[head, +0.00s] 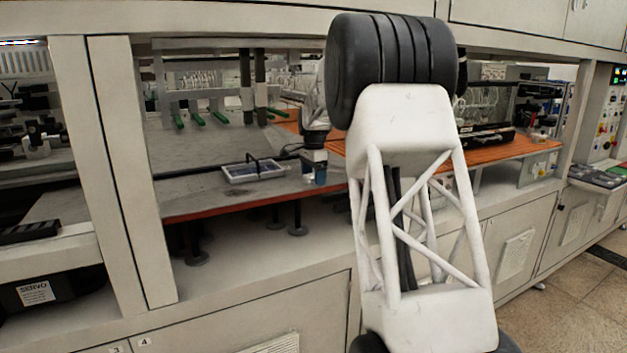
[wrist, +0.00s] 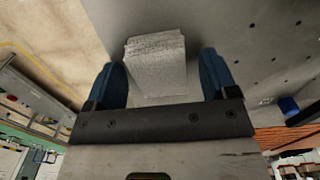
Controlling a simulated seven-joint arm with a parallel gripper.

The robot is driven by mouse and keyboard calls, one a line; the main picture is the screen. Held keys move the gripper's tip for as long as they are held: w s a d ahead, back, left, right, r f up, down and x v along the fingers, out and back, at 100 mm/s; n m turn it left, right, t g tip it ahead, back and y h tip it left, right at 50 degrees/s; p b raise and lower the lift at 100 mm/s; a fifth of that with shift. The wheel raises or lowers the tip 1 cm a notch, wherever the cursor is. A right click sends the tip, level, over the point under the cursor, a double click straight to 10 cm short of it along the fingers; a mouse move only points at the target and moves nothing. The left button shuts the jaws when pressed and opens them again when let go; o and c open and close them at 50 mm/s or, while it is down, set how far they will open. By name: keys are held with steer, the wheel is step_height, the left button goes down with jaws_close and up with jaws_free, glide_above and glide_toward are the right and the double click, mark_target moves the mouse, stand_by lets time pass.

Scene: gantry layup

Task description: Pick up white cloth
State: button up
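The white cloth (wrist: 156,66) is a folded, layered stack with a textured top, seen in the wrist view. It lies on a grey surface, ahead of and partly between the blue fingers of my gripper (wrist: 162,80). The fingers are spread wide, with a gap on each side of the cloth, and hold nothing. In the head view my gripper (head: 314,172) is low over the front part of the grey worktop, and the cloth cannot be clearly made out there.
The grey worktop (head: 205,195) has an orange front edge. A framed panel (head: 254,172) with a dark handle lies left of my gripper. Green-tipped rods (head: 220,117) hang from a rack behind. A cabinet post (head: 130,170) stands at left. My arm hides part of the worktop.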

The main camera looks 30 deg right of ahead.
steer(key=c, duration=0.8)
steer(key=shift+c, duration=0.2)
steer(key=shift+r, duration=0.1)
steer(key=shift+r, duration=1.75)
steer(key=s+a, duration=0.2)
steer(key=s, duration=0.5)
steer(key=s+a+r, duration=0.1)
steer(key=s+a, duration=0.2)
steer(key=s, duration=0.5)
steer(key=shift+r, duration=0.15)
steer(key=shift+s, duration=0.1)
